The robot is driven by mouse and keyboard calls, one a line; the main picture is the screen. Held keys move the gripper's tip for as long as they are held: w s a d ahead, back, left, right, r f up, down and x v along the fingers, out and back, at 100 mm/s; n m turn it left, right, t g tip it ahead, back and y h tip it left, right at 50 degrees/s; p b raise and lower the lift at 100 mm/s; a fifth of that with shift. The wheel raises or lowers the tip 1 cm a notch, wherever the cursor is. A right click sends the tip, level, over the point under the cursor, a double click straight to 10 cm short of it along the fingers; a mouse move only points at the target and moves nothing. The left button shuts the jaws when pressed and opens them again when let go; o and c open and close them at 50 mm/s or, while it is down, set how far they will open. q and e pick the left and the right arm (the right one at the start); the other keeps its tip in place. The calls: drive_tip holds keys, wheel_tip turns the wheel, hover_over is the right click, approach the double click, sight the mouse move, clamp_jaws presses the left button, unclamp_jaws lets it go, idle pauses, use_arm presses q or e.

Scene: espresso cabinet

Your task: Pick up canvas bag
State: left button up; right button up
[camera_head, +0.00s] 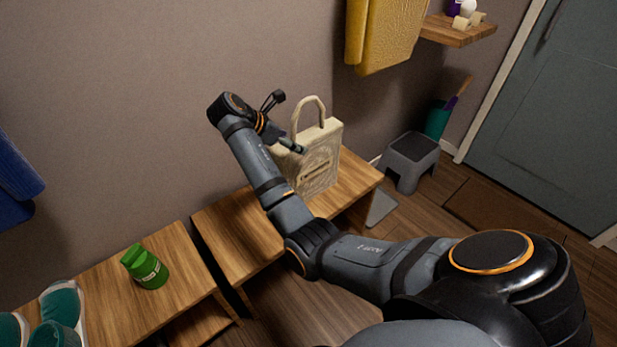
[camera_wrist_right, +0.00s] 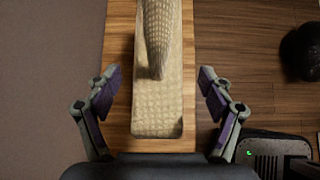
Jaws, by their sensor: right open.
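The cream canvas bag (camera_head: 322,158) stands upright on the right wooden bench, its looped handle sticking up. My right gripper (camera_head: 289,123) is open beside the upper left of the bag. In the right wrist view, the bag (camera_wrist_right: 158,118) is seen from above, its handle running up the middle of the picture. The open fingers of the right gripper (camera_wrist_right: 158,88) lie to either side of it, with visible gaps and no clear contact. My right arm hides part of the bench and may hide the bag's lower left edge. My left gripper is not in view.
The right bench (camera_head: 235,235) has bare wood left of my arm. A green container (camera_head: 146,267) stands on the left bench. A yellow cloth (camera_head: 385,35) hangs above the bag. A grey step stool (camera_head: 409,160) stands to the right, near the door (camera_head: 555,110).

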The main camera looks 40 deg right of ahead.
sight(308, 154)
drive_tip(key=shift+b+x, duration=0.5)
drive_tip(key=shift+x, duration=0.4)
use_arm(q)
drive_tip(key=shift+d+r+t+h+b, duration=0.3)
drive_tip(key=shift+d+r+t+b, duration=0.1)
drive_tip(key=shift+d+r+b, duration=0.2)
use_arm(e)
drive_tip(key=x, duration=0.3)
drive_tip(key=shift+w+f, duration=0.1)
drive_tip(key=shift+f, duration=0.1)
drive_tip(key=shift+c, duration=0.4)
clamp_jaws()
